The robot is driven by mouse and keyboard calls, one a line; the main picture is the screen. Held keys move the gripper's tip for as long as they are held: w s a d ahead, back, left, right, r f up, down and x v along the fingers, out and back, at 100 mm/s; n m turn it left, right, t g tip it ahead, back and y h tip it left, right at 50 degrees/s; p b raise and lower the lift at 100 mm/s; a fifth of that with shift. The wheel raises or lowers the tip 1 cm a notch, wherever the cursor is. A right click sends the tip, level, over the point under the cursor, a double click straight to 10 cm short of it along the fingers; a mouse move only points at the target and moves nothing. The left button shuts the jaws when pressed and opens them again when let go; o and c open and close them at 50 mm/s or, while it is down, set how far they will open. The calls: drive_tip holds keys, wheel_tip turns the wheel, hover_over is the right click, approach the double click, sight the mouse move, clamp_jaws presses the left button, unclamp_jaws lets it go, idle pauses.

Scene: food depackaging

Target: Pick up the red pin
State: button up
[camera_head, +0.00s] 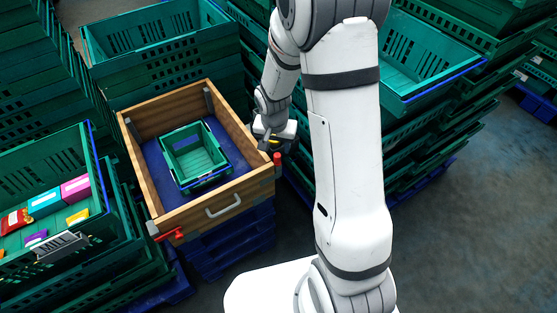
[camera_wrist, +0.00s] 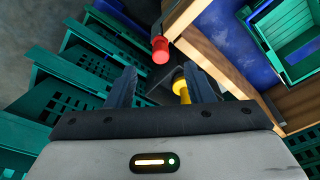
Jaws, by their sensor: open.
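A red pin (camera_head: 277,158) sits at the right front corner of the wooden box (camera_head: 217,206), by a dark corner bracket. In the wrist view the red pin (camera_wrist: 160,50) shows just beyond my fingertips, roughly centred between them and apart from them. My gripper (camera_wrist: 161,72) is open, with one dark finger on each side and no red pin held. In the head view my gripper (camera_head: 273,147) is just above and behind the pin. A yellow piece (camera_wrist: 181,88) shows between the fingers, nearer the right one; I cannot tell what it belongs to.
A small green crate (camera_head: 226,180) stands on the blue floor inside the box. A second red piece (camera_head: 168,235) is at the box's left front corner. A green crate (camera_head: 100,247) with colourful packages stands at left. Stacked green crates (camera_head: 420,105) crowd the right side.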

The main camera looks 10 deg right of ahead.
sight(277, 155)
drive_tip(key=shift+w+d+f+p, duration=0.1)
drive_tip(key=shift+w+f, duration=0.1)
drive_tip(key=shift+f, duration=0.75)
drive_tip(key=shift+w+d+f+p, duration=0.1)
drive_tip(key=shift+w+f, duration=0.1)
drive_tip(key=shift+f, duration=0.75)
drive_tip(key=shift+w+f+p, duration=0.1)
drive_tip(key=shift+w+f, duration=0.1)
drive_tip(key=shift+f, duration=0.75)
drive_tip(key=shift+c, duration=0.4)
clamp_jaws()
drive_tip(key=shift+r, duration=0.1)
